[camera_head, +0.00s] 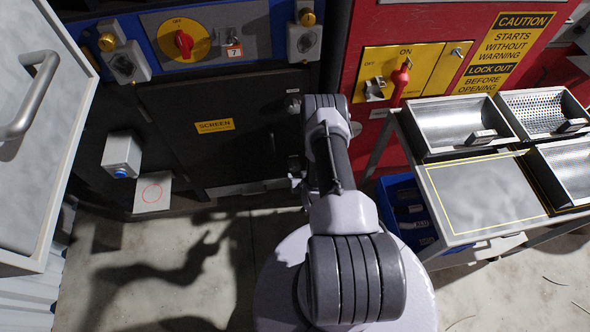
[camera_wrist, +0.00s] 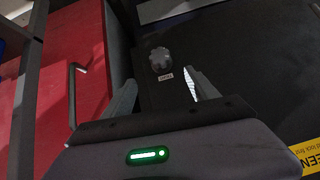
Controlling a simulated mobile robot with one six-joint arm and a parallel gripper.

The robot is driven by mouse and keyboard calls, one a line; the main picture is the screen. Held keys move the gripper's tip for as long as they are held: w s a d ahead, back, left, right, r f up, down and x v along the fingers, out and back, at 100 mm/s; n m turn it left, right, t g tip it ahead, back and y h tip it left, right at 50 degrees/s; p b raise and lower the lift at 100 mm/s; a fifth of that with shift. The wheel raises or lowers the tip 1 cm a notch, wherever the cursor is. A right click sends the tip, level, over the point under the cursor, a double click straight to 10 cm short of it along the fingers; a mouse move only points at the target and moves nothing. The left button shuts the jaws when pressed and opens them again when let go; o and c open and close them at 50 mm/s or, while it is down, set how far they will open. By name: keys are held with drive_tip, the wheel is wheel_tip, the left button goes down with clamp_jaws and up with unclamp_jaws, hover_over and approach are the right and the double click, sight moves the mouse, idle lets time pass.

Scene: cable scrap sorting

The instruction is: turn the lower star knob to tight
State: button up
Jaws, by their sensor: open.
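My gripper (camera_wrist: 160,78) is open and empty. Its two fingers point toward the knob, one to each side of it in the picture, and do not appear to touch it. The distance left to the knob is hard to judge. In the head view my arm hides most of my gripper, and I cannot make out the lower knob clearly there.
The black door with a yellow SCREEN label (camera_head: 214,126) stands left of my arm. A red cabinet (camera_head: 425,25) with a red handle (camera_head: 399,82) is at right. A table with metal trays (camera_head: 458,122) and a blue bin (camera_head: 405,208) stand at the right.

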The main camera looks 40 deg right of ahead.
sight(295, 169)
drive_tip(key=b+x, duration=0.7)
drive_tip(key=x, duration=0.7)
drive_tip(key=shift+s+a+f, duration=0.1)
drive_tip(key=shift+f, duration=0.05)
drive_tip(key=shift+w+d+f+b, duration=0.25)
drive_tip(key=shift+w+f+b, duration=0.05)
drive_tip(key=shift+w, duration=0.15)
drive_tip(key=c, duration=1.4)
drive_tip(key=shift+o, duration=0.2)
